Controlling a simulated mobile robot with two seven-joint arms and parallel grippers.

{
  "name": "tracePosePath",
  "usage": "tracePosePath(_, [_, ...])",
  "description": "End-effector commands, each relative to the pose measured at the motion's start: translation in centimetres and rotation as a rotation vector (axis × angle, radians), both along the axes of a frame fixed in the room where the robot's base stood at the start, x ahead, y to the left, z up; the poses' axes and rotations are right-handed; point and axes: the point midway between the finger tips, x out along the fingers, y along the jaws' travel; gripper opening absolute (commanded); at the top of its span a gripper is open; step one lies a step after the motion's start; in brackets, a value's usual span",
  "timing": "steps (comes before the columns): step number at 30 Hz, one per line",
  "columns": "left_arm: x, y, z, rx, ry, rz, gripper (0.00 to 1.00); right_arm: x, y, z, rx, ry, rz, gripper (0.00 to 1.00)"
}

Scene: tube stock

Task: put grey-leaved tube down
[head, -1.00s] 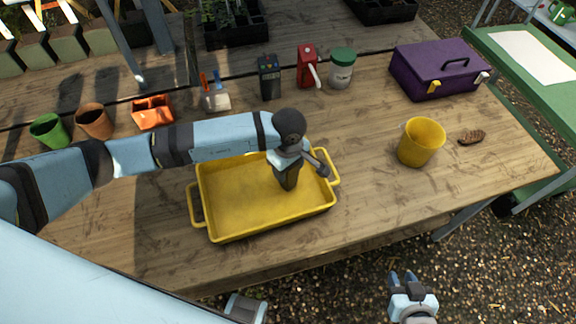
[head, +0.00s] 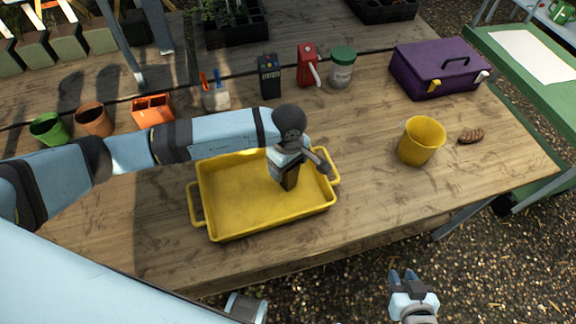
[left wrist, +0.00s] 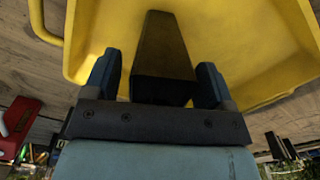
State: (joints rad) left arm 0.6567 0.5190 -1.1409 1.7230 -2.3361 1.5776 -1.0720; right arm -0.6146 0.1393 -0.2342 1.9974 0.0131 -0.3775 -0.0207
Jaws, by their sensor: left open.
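A dark, square, tapered tube (left wrist: 165,50) is between the fingers of my left gripper (left wrist: 158,78) in the left wrist view. The fingers are open, with a gap beside the tube. In the head view my left gripper (head: 284,163) is over the right part of the yellow tray (head: 240,222), with the dark tube (head: 290,180) just below it. I see no grey leaves on the tube; its top is hidden by the gripper. My right gripper (head: 403,276) hangs off the table's front edge, with no object visible in it.
A yellow pot (head: 421,142) and a brown cone-like object (head: 471,136) are right of the tray. Behind stand a purple box (head: 436,72), a jar (head: 341,70), a red bottle (head: 307,68), a dark device (head: 269,77) and an orange holder (head: 152,111). The tray's left part is bare.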

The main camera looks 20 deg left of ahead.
Motion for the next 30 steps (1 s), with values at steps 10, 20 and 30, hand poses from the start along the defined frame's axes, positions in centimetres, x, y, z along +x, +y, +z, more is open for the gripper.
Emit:
tracePosePath(10, [0.1, 0.0, 7.3, 0.001, -0.005, -0.001, 0.78, -0.1, 0.0, -1.6, -0.001, 0.004, 0.0, 0.32])
tracePosePath(20, [0.0, 0.0, 10.7, 0.002, -0.001, 0.0, 0.78, -0.1, 0.0, -2.2, -0.001, 0.007, 0.001, 0.32])
tracePosePath(30, [0.0, 0.0, 10.8, 0.002, 0.0, 0.0, 0.78, -0.1, 0.0, -1.9, 0.0, 0.003, 0.001, 0.32])
